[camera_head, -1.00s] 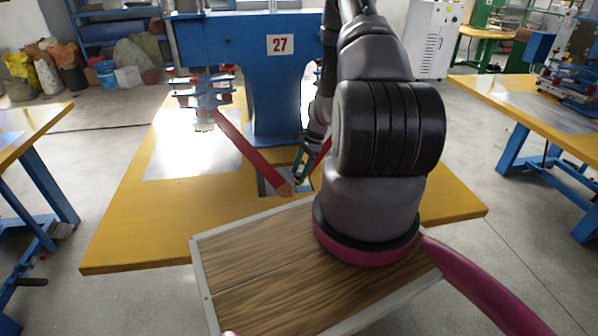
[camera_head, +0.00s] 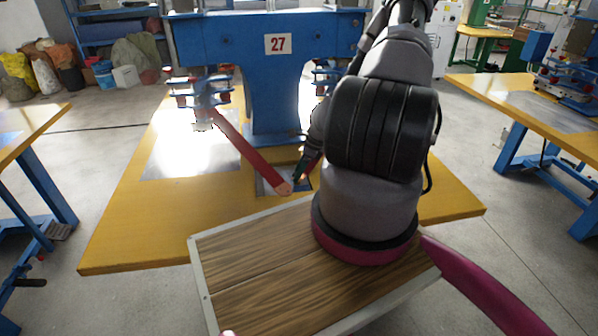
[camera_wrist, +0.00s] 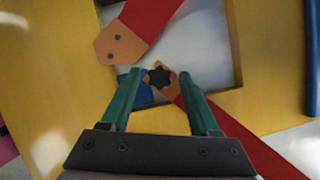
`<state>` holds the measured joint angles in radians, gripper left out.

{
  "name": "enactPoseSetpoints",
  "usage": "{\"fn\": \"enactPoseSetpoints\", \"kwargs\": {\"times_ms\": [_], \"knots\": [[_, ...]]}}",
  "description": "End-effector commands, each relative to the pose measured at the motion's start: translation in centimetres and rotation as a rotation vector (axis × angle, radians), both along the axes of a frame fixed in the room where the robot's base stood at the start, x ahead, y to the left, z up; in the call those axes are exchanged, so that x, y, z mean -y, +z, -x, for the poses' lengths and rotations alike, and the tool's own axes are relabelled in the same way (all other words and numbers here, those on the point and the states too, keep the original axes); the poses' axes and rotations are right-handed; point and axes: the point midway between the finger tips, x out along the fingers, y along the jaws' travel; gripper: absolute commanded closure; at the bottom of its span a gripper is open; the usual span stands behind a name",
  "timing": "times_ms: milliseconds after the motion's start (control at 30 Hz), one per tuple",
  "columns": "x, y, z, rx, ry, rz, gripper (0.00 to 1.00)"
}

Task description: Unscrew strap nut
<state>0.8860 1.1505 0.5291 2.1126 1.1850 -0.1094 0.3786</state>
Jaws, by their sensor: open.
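In the wrist view a dark, star-shaped nut (camera_wrist: 160,77) sits on the orange-brown tip of a red strap (camera_wrist: 220,125). My gripper (camera_wrist: 162,72) has two green fingers spread apart, one on each side of the nut, with a gap to it; I cannot tell their height above it. A second red strap (camera_wrist: 145,20) ends in an orange-brown tip with two dark holes, apart from the nut. In the head view that strap (camera_head: 243,150) slopes down to the square recess in the table, and my gripper (camera_head: 300,172) is there, partly hidden by my arm.
The recess (camera_wrist: 205,45) has a pale floor and a yellow table (camera_head: 130,235) around it. The blue machine (camera_head: 270,95) marked 27 stands just behind. A bare metal sheet (camera_head: 180,155) lies to the left.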

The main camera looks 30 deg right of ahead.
Motion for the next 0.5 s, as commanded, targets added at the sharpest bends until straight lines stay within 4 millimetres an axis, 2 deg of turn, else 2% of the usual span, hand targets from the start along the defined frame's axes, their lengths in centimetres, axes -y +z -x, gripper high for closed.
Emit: {"fn": "enactPoseSetpoints", "kwargs": {"times_ms": [133, 300, 500], "knots": [[-0.04, -0.02, 0.03, -0.001, -0.001, -0.001, 0.38], [-0.04, -0.02, 0.02, -0.001, 0.0, -0.001, 1.0], [-0.05, -0.04, 0.03, -0.001, 0.006, 0.0, 1.0]]}}
